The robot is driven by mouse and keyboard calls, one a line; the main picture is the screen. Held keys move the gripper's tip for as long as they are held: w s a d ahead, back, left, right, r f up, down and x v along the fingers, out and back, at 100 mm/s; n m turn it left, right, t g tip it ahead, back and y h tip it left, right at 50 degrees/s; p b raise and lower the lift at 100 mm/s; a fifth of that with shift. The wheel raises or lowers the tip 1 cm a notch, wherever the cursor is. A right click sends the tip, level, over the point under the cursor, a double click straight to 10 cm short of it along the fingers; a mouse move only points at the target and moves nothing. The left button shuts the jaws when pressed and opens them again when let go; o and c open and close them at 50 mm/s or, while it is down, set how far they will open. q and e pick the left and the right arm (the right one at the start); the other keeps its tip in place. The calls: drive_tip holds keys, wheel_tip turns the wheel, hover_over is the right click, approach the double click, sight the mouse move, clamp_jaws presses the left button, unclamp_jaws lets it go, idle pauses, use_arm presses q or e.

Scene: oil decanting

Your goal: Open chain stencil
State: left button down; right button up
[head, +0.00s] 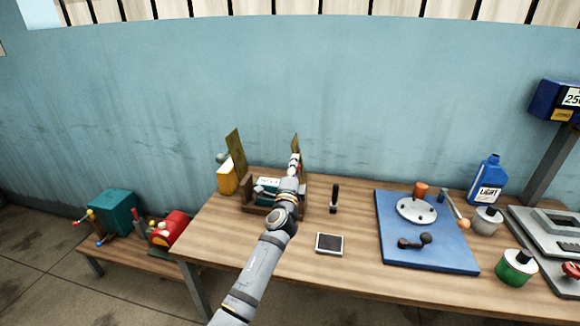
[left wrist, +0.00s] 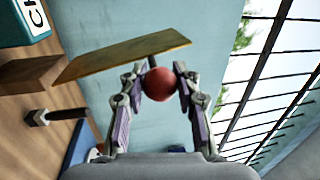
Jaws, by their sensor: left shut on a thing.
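A wooden frame (head: 248,207) stands at the left of the bench with a teal block (head: 262,195) inside it. The block's white label shows "CH" in the left wrist view, where the teal block (left wrist: 14,28) is cut off. Two thin brass-brown plates stand up from the frame, a left plate (head: 236,152) and a right plate (head: 295,141). My left gripper (head: 294,160) is at the right plate. In the left wrist view my left gripper (left wrist: 160,76) is shut on a red ball knob (left wrist: 160,86) beside a plate (left wrist: 125,57). My right gripper is out of view.
A black-handled tool (head: 334,198) and a small dark-screened tray (head: 329,243) lie right of the frame. A blue mat (head: 390,250) with metal parts, a green tin (head: 516,267) and a blue bottle (head: 488,180) are further right. A yellow can (head: 227,180) stands behind left.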

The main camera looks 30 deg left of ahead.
use_arm(q)
drive_tip(key=shift+d+f, duration=0.15)
idle(0.3)
drive_tip(key=c, duration=1)
unclamp_jaws()
drive_tip(key=shift+o, duration=0.2)
drive_tip(key=v, duration=1.2)
